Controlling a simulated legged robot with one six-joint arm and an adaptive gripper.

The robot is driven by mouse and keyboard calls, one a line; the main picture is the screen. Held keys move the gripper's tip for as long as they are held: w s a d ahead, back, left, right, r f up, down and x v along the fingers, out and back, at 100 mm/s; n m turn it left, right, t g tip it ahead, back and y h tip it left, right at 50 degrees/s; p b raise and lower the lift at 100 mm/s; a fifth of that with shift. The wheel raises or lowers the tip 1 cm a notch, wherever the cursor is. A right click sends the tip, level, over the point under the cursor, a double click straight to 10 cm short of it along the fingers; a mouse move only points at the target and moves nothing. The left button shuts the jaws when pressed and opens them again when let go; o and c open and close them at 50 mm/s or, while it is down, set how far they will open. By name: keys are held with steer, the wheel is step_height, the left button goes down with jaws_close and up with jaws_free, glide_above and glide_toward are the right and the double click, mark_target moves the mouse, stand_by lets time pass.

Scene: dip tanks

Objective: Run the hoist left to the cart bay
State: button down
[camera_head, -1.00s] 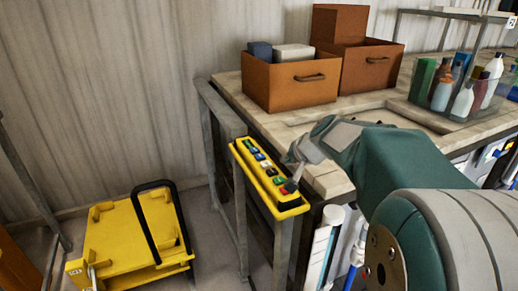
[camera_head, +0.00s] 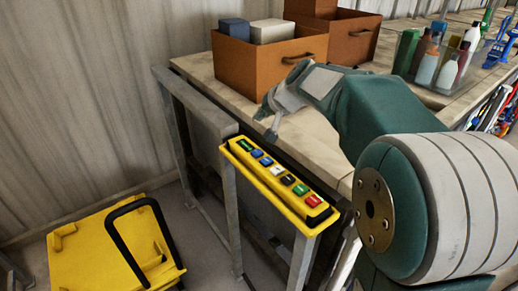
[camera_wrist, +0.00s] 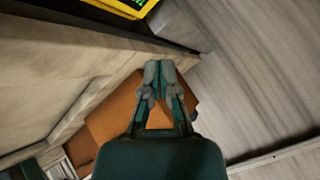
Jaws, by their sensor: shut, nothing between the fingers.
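A yellow control box (camera_head: 280,186) with a row of coloured buttons is fixed on a grey post frame at the bench's left end. Its buttons include a green one (camera_head: 245,146) at the far end, blue ones, a white one (camera_head: 277,170), a black one and a red one (camera_head: 313,200) at the near end. A corner of the box also shows at the top of the wrist view (camera_wrist: 118,8). My gripper (camera_head: 271,134) is shut and empty, above and beside the box's far half, apart from it. Its closed fingers show in the wrist view (camera_wrist: 160,68). No hoist is in view.
A yellow cart (camera_head: 95,250) with a black handle (camera_head: 135,240) stands on the floor at lower left. Orange boxes (camera_head: 262,72) stand on the bench behind my gripper. A bin of bottles (camera_head: 440,97) is at the right.

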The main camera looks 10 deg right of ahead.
mark_target(258, 153)
steer(key=f, duration=0.1)
steer(key=a+f, duration=0.1)
steer(key=f, duration=0.1)
steer(key=shift+a+f, duration=0.2)
steer(key=f, duration=0.2)
steer(key=d+f, duration=0.1)
steer(key=f, duration=0.1)
steer(key=shift+f, duration=0.6)
steer(key=shift+a+f, duration=0.1)
steer(key=shift+a, duration=0.2)
steer(key=shift+d, duration=0.2)
steer(key=shift+a, duration=0.1)
steer(key=shift+f, duration=0.1)
